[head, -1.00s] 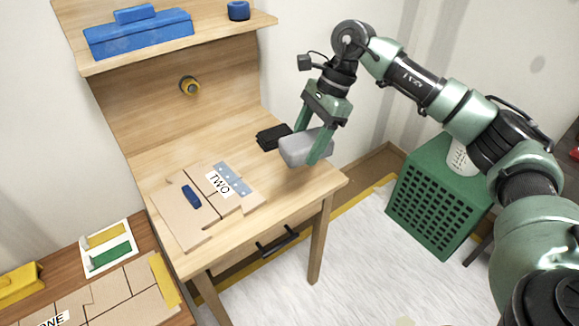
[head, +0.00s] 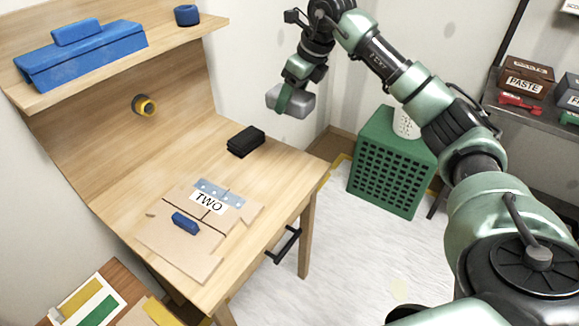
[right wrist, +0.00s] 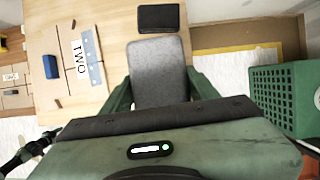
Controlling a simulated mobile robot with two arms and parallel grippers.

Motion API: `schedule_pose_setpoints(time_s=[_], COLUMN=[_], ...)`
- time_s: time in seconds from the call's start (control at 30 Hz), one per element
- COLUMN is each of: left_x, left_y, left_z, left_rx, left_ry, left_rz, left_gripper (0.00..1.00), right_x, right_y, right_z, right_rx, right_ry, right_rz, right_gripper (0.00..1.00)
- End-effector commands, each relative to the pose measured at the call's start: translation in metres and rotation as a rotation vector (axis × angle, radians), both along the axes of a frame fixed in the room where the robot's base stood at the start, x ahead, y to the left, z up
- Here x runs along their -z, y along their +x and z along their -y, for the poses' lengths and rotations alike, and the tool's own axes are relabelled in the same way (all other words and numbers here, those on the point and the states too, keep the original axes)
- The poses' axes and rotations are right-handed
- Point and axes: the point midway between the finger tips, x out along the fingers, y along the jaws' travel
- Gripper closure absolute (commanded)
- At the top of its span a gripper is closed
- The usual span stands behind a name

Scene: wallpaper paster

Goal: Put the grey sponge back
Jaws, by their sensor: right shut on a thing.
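The grey sponge (head: 291,101) is a rounded light-grey block held in the air by my right gripper (head: 284,99), above the far right side of the wooden desk (head: 240,220). In the right wrist view the grey sponge (right wrist: 158,72) sits between the two green fingers of my right gripper (right wrist: 158,88), which are shut on it. A black block (head: 246,141) lies on the desk near its right back edge; it also shows in the right wrist view (right wrist: 158,18), just beyond the sponge.
Cardboard pieces with a "TWO" label (head: 208,202) and a small blue block (head: 185,223) lie on the desk. A shelf holds a blue toolbox (head: 80,58). A green perforated crate (head: 385,165) stands on the floor at right. A rack with a box labelled PASTE (head: 525,82) is farther right.

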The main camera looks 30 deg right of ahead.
Motion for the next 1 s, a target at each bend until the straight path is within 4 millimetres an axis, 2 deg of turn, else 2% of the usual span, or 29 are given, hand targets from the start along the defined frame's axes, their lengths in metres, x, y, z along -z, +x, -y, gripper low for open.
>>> schedule_pose_setpoints(time_s=[0.17,0.5,0.6,0.87,1.0], left_x=[0.0,-0.004,-0.005,-0.006,-0.009], left_y=[0.0,0.003,0.004,0.006,0.006], left_z=[-0.003,-0.008,-0.008,-0.008,-0.008], left_rx=[0.002,0.002,0.002,0.0,0.0], left_ry=[0.003,0.01,0.009,0.01,0.01], left_rz=[0.001,0.004,0.006,0.008,0.008], left_gripper=[0.55,0.55,0.55,0.55,0.55], right_x=[0.032,0.122,0.14,0.162,0.18], right_y=[-0.002,-0.002,-0.001,0.0,-0.001], right_z=[0.0,-0.001,-0.001,-0.001,-0.001], right_rx=[-0.002,-0.003,-0.002,-0.003,-0.003], right_ry=[-0.002,-0.001,0.001,0.0,0.001], right_rz=[-0.007,-0.006,-0.005,-0.002,-0.005], right_gripper=[0.83,0.83,0.83,0.83,0.83])
